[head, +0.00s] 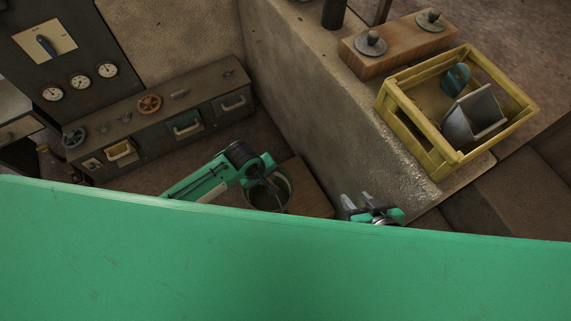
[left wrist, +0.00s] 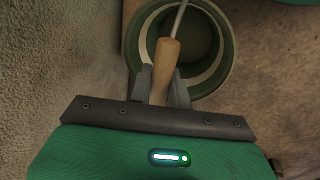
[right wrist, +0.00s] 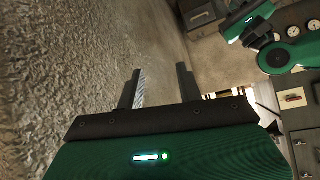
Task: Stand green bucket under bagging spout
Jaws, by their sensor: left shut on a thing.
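The green bucket (head: 284,188) is low in the head view, partly hidden by my left arm and the large green surface in front. In the left wrist view I look down into the bucket (left wrist: 205,45); it appears empty. My left gripper (left wrist: 162,82) is shut on the wooden grip (left wrist: 166,58) of its wire handle, above the near rim. My right gripper (head: 368,203) is by the concrete wall, apart from the bucket. In the right wrist view its fingers (right wrist: 158,85) are spread, with nothing between them. I cannot make out a bagging spout.
A wooden board (head: 308,188) lies beside or under the bucket. The concrete wall (head: 330,120) rises to its right, carrying a yellow crate (head: 440,165) with a grey scoop-like part (head: 458,128). A long drawer cabinet (head: 150,125) stands at the back left. Floor shows between.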

